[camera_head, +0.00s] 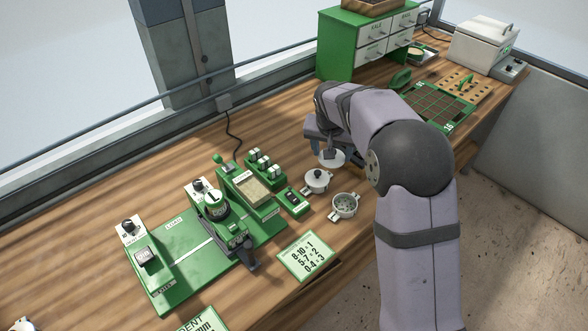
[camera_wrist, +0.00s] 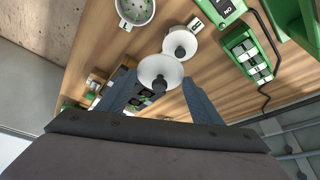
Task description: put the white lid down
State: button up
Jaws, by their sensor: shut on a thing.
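The white lid (camera_head: 333,160) with a dark knob is held at my gripper (camera_head: 328,150), left of my arm. In the wrist view the lid (camera_wrist: 158,70) shows between my two finger ends (camera_wrist: 160,86), and I am shut on it. It is seen above the table, just behind a small white pot (camera_head: 317,182) that has its own dark-knobbed lid. The same pot (camera_wrist: 182,42) overlaps the held lid's edge in the wrist view. My arm hides part of the lid.
A green-edged number card (camera_head: 306,258) lies in front. A seed tray (camera_head: 436,108) and a green drawer cabinet (camera_head: 352,48) are at the back. Bare wood lies left of the pots' rear.

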jog(key=w+a+f+n+y+b, duration=0.1)
jog(key=w+a+f+n, duration=0.1)
jog(key=w+a, duration=0.6)
jog(key=shift+a+f+n, duration=0.25)
jog(key=shift+a+n, duration=0.05)
jog(key=shift+a, duration=1.55)
jog(key=shift+f+p, duration=1.2)
jog(key=shift+f, duration=3.8)
jog(key=shift+f, duration=0.1)
jog(key=shift+f, duration=0.1)
jog(key=o, duration=0.7)
jog(key=shift+o, duration=0.2)
